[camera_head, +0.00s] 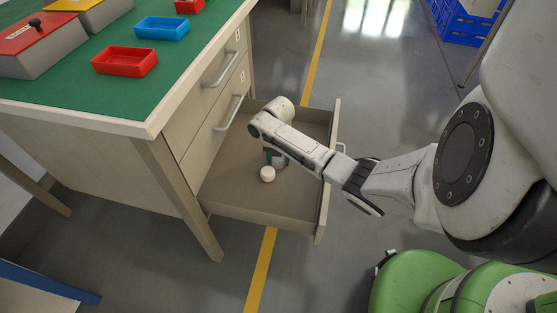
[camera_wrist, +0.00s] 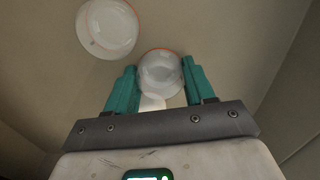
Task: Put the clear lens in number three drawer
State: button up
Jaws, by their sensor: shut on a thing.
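The bottom drawer (camera_head: 232,190) of the workbench is pulled out, and its number does not show. My gripper (camera_head: 275,158) reaches down inside it. In the wrist view, the teal fingers of my gripper (camera_wrist: 160,72) are shut on a clear, glassy domed lens (camera_wrist: 160,75) with an orange rim. Whether this lens touches the drawer floor I cannot tell. A second, whiter lens (camera_wrist: 107,27) lies on the drawer floor, up and left of the held one in the wrist view. A pale round lens (camera_head: 267,174) shows beside my fingers in the head view.
Two shut drawers with handles (camera_head: 231,113) sit above the open one. The green bench top (camera_head: 70,98) bears a red tray (camera_head: 125,62), a blue tray (camera_head: 162,28) and grey boxes. The drawer's front panel (camera_head: 328,180) and side walls stand around my gripper. Blue crates (camera_head: 462,22) stand far right.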

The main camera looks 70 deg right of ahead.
jog(key=shift+f, duration=0.1)
jog(key=o, duration=1)
notch_tip(320, 180, up, 12)
jog(key=p, duration=0.5)
jog(key=shift+r+p, duration=0.2)
jog(key=shift+p, duration=0.15)
